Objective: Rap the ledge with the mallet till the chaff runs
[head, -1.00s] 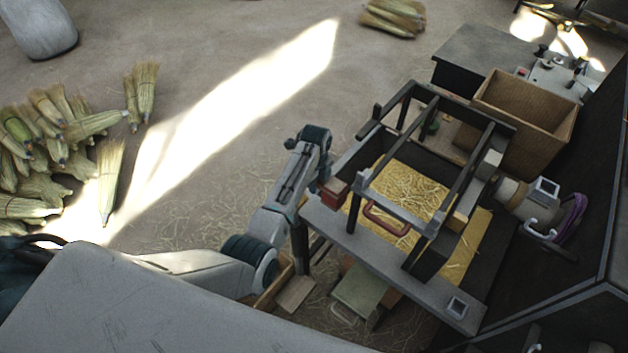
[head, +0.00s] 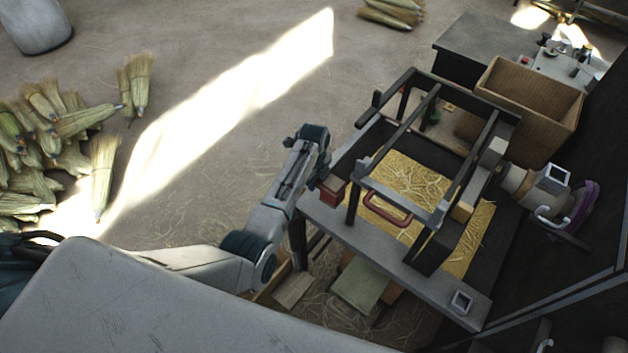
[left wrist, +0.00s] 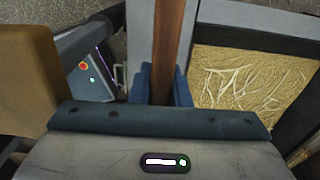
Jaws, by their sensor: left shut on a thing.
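My left gripper (head: 323,170) is over the near left corner of the dark frame in the head view; its fingertips are hard to make out there. In the left wrist view its blue fingers (left wrist: 163,86) are shut around a brown wooden bar (left wrist: 168,45), which looks like the mallet's handle. The mallet's head cannot be told for sure. The grey ledge (head: 400,262) runs along the near side of the frame. Yellow chaff (head: 407,185) lies inside the frame and also shows in the left wrist view (left wrist: 250,80). My right gripper is not seen.
A red-topped block (head: 332,190) is at the ledge's left end. A red handle (head: 386,210) crosses the frame's front. A tan bin (head: 530,100) stands behind it, and a round fitting with purple trim (head: 583,203) is at the right. Broom heads (head: 45,130) lie at far left.

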